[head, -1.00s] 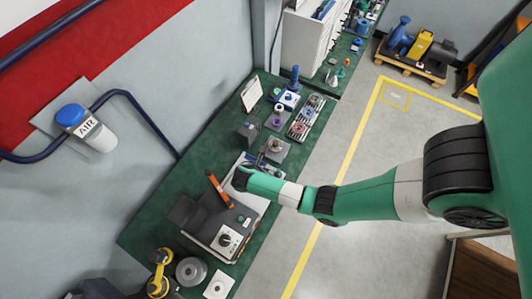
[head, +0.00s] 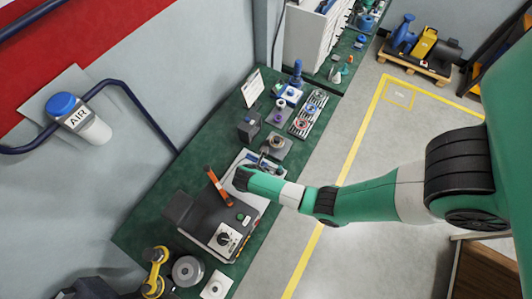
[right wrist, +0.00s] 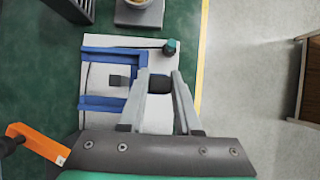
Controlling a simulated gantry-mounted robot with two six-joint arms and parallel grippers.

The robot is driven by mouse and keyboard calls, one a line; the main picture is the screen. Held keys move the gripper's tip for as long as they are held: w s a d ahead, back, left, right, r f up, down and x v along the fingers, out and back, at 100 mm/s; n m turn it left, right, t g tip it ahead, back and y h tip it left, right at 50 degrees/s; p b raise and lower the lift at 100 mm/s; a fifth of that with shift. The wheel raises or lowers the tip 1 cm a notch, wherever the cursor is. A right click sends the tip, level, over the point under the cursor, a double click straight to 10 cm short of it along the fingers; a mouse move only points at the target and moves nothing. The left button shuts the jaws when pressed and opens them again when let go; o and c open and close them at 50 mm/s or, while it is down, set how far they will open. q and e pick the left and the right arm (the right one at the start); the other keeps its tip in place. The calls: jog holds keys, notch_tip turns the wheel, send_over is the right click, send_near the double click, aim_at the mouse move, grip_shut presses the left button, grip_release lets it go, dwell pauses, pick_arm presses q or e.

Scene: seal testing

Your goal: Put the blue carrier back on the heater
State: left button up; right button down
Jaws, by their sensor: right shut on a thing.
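The blue carrier (right wrist: 112,52) is a U-shaped blue frame over a white plate (right wrist: 98,66) in the right wrist view. My right gripper (right wrist: 160,85) is shut on a dark grip at the carrier's right side; whether the carrier touches the plate cannot be told. In the head view my right gripper (head: 241,178) covers the carrier. A dark grey unit with a dial and a raised orange lever, apparently the heater (head: 208,222), stands just left of and below the gripper. My left gripper is not in view.
A grey block with a round fitting (head: 276,144) stands just beyond the white plate. Several small fixtures and a slotted tray (head: 308,114) are further back on the green bench (head: 150,222). Yellow parts and a grey disc (head: 187,270) are at the near end.

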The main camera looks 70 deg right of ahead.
jog(key=shift+f+b, duration=4)
jog(key=shift+f, duration=1.05)
jog(key=shift+f+b, duration=0.4)
jog(key=shift+f, duration=0.2)
jog(key=c, duration=0.5)
grip_release()
notch_tip(320, 180, up, 11)
jog(key=p, duration=1.1)
jog(key=shift+r, duration=0.1)
